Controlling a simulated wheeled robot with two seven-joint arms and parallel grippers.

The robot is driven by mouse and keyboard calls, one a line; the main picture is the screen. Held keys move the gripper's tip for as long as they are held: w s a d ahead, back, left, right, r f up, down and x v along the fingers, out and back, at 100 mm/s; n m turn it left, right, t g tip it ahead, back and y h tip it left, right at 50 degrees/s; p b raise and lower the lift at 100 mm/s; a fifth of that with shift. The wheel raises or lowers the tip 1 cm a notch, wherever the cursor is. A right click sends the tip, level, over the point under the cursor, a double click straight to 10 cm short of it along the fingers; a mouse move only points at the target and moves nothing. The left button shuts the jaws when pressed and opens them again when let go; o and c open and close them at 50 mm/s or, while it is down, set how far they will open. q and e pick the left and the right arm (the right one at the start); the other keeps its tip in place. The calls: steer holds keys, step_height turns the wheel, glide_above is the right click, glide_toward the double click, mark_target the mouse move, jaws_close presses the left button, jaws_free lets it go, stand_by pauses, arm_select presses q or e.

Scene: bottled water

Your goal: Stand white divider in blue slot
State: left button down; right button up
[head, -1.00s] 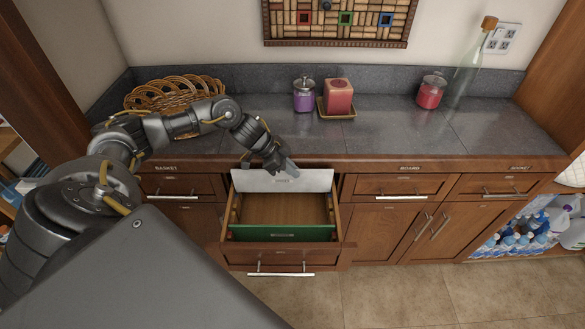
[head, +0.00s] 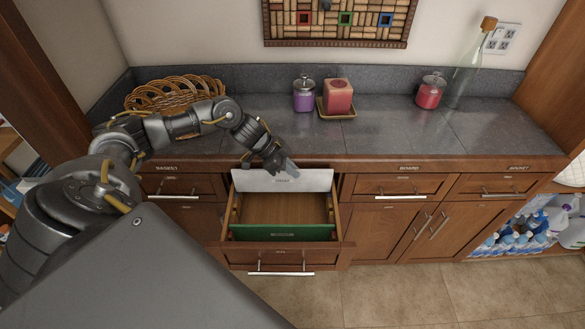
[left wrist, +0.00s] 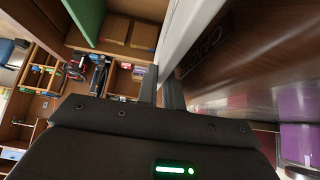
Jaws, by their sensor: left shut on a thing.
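The white divider (head: 310,181) stands upright across the back of the open drawer (head: 341,228); it also shows edge-on in the left wrist view (left wrist: 180,42). My left gripper (head: 287,168) is shut on its top edge, near the middle. In the left wrist view the gripper's fingers (left wrist: 162,92) are at the divider. I cannot tell how deep the divider's lower edge sits. A green divider (head: 281,232) stands across the drawer's front part. No blue slot can be made out in the drawer. My right gripper is not in view.
The counter (head: 390,130) lies right behind the drawer, with a basket (head: 175,92), a purple jar (head: 304,96) and a red candle (head: 338,97) on it. A cork board (head: 340,42) with red, green and blue squares hangs above. The drawer's middle is empty.

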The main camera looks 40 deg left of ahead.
arm_select(q)
steer(key=shift+f+b, duration=0.45)
steer(key=shift+f, duration=0.45)
steer(key=c, duration=1.5)
jaws_free()
steer(key=shift+r, duration=0.15)
steer(key=shift+a+r, duration=0.1)
steer(key=shift+a+r, duration=0.2)
steer(key=shift+r, duration=0.05)
steer(key=b+v, duration=0.1)
steer(key=v, duration=0.7)
steer(key=shift+s+a+r+b, duration=0.15)
steer(key=shift+s+a+b, duration=0.05)
steer(key=shift+s+b, duration=0.2)
steer(key=shift+s+a+r, duration=0.1)
steer(key=shift+s+r, duration=0.1)
steer(key=shift+r, duration=0.35)
steer(key=shift+f, duration=0.1)
